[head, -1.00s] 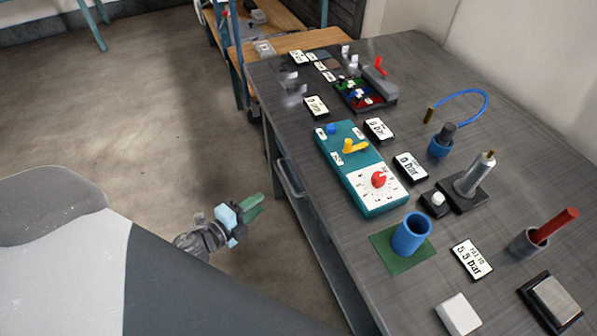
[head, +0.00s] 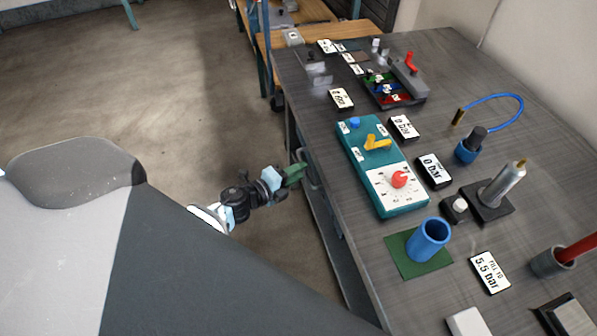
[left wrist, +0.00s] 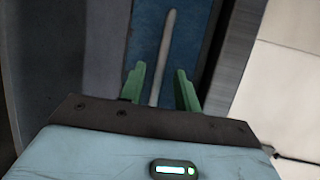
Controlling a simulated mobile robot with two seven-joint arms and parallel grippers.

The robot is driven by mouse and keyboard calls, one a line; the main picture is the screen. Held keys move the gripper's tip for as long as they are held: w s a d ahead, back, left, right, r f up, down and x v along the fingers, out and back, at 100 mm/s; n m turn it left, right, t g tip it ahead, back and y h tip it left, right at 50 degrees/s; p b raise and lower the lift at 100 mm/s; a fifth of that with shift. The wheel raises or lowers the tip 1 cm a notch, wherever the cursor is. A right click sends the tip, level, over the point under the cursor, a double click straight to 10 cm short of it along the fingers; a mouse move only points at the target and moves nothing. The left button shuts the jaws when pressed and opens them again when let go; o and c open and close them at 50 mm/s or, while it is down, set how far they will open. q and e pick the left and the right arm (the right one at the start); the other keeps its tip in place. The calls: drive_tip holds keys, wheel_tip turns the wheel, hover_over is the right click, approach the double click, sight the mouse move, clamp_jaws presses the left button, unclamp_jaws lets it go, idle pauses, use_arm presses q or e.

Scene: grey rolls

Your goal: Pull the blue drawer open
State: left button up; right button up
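The blue drawer (left wrist: 192,35) shows as a dark blue front in the left wrist view. A pale bar handle (left wrist: 165,50) runs lengthwise across it. The green fingers of my left gripper (left wrist: 160,88) are open, one on each side of the bar's near end, with a gap showing on both sides. In the head view my left gripper (head: 293,174) is at the left side of the workbench, below its top, by the handle (head: 312,168). The drawer front is mostly hidden there, and I cannot tell how far it stands out. My right gripper is not in view.
The workbench top (head: 310,112) carries a teal control box (head: 372,158), a blue cup (head: 430,238) on a green mat, a block with a red lever (head: 411,63), and several labels. Its left edge is close to my gripper. The floor (head: 150,110) left of the bench is clear.

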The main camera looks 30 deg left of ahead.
use_arm(q)
drive_tip(key=shift+w+d+f, duration=0.1)
drive_tip(key=shift+w+d, duration=0.05)
drive_tip(key=shift+w, duration=0.25)
clamp_jaws()
drive_tip(key=s+a+b, duration=0.3)
drive_tip(key=s+a, duration=1.6)
drive_tip(key=s, duration=0.2)
drive_tip(key=shift+s+a, duration=0.25)
drive_tip(key=shift+s, duration=0.1)
